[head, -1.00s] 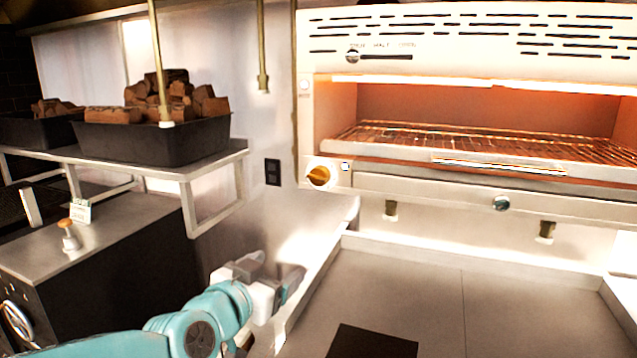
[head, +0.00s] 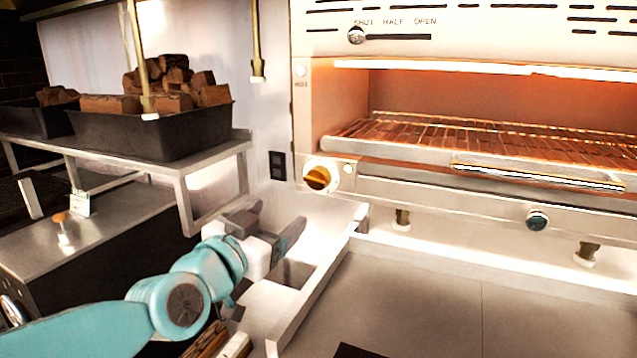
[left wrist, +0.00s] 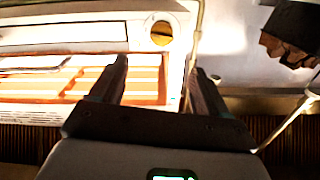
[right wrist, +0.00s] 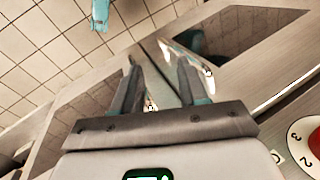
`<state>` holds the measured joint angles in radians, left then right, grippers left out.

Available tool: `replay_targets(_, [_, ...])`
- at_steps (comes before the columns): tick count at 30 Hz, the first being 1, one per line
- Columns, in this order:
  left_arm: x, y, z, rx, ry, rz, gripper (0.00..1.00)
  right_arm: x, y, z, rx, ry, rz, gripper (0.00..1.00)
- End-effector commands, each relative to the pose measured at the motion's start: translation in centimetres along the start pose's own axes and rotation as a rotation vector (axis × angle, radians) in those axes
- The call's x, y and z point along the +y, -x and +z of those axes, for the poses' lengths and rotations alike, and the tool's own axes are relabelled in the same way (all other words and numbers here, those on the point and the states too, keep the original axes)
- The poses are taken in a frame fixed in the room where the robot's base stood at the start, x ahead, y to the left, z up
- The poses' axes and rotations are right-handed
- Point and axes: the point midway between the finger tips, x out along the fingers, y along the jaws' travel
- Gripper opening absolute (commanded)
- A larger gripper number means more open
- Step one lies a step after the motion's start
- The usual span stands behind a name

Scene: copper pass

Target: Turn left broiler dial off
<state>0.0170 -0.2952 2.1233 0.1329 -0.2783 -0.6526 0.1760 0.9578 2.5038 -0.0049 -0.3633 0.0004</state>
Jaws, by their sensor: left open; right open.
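The left broiler dial (head: 318,178) is a round orange-yellow knob on a pale plate at the broiler's lower left corner. It also shows in the left wrist view (left wrist: 161,33), beyond the fingertips. The broiler (head: 480,188) glows orange inside over a wire rack. My left gripper (head: 280,214) is open and empty, below and left of the dial and apart from it; its fingers also show in the left wrist view (left wrist: 158,68). My right gripper (right wrist: 157,62) is open and empty in the right wrist view, away from the dial; the head view does not show it.
A black bin of wood chunks (head: 150,135) stands on a metal shelf (head: 215,160) to the left. A sliding lever (head: 357,35) is on the broiler's top panel, and a round blue-green knob (head: 537,221) on its lower front. A raised-edge steel counter (head: 420,290) lies below.

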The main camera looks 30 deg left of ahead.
Motion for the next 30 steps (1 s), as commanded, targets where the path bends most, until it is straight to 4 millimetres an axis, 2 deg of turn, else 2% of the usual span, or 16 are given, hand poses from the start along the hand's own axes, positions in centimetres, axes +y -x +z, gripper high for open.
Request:
replay_targets(5, [0.0,-2.1,0.0,-0.002,0.000,0.001,0.76,-0.1,0.2,0.1,-0.001,0.000,0.000,0.43])
replay_targets(15, [-0.1,-10.0,-0.2,-0.003,0.000,0.001,0.76,-0.7,2.0,0.1,-0.001,0.000,0.000,0.43])
replay_targets(21, [-0.1,-13.9,-0.2,-0.001,0.000,0.000,0.76,-1.1,3.1,0.1,-0.001,0.000,0.000,0.43])
replay_targets(25, [-0.1,-15.3,-0.1,0.000,0.000,0.000,0.76,-1.2,3.4,0.1,-0.001,0.000,0.000,0.43])
replay_targets(30, [-0.1,-15.9,0.0,0.001,0.000,-0.001,0.76,-1.2,3.5,0.1,-0.001,0.000,0.000,0.43])
